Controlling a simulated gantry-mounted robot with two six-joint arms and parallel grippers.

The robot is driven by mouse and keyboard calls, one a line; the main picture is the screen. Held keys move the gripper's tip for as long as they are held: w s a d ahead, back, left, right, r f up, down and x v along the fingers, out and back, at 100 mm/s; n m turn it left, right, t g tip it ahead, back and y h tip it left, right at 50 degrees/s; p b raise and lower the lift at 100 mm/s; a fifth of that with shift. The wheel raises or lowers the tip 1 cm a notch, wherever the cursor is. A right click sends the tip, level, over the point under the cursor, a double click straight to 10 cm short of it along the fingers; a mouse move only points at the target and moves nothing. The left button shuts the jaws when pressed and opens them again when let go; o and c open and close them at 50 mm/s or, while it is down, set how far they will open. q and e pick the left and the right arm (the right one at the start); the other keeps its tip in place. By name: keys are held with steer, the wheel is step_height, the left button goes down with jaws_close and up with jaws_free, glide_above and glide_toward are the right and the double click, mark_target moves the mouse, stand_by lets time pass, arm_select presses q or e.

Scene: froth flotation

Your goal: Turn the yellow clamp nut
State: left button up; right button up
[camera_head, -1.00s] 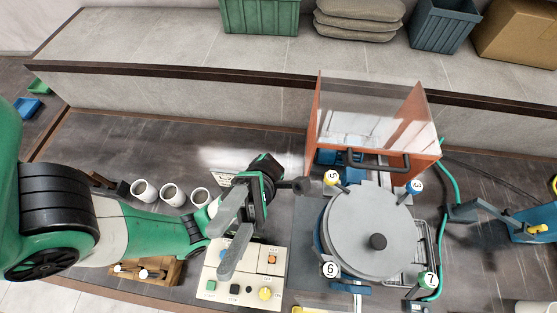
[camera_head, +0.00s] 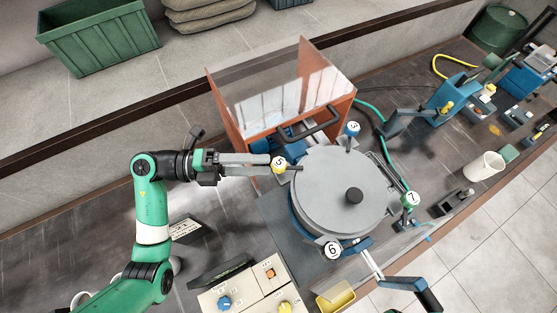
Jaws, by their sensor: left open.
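The yellow clamp nut (camera_head: 279,164), marked 5, is at the left edge of the round grey lid (camera_head: 330,185), which has a black knob in its middle. My left gripper (camera_head: 271,164) comes in from the left, level, with its jaws open. Its two long grey fingers reach to the nut, one on the far side and one on the near side in the picture. I cannot tell whether they touch it. The fingers partly hide the nut's lower part. My right gripper is not in view.
Other numbered nuts stand around the lid: blue 3 (camera_head: 352,128), 6 (camera_head: 333,250) and green 7 (camera_head: 411,199). An orange housing with a clear panel (camera_head: 268,75) stands behind. A control panel (camera_head: 250,287) and a yellow tray (camera_head: 336,298) are in front.

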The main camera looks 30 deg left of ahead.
mark_target(280, 163)
arm_select(q)
steer(key=x, duration=0.4)
steer(key=shift+w+d, duration=0.25)
steer(key=shift+d, duration=0.1)
steer(key=shift+c, duration=0.2)
steer(key=c, duration=0.7)
steer(key=shift+r, duration=0.15)
jaws_close()
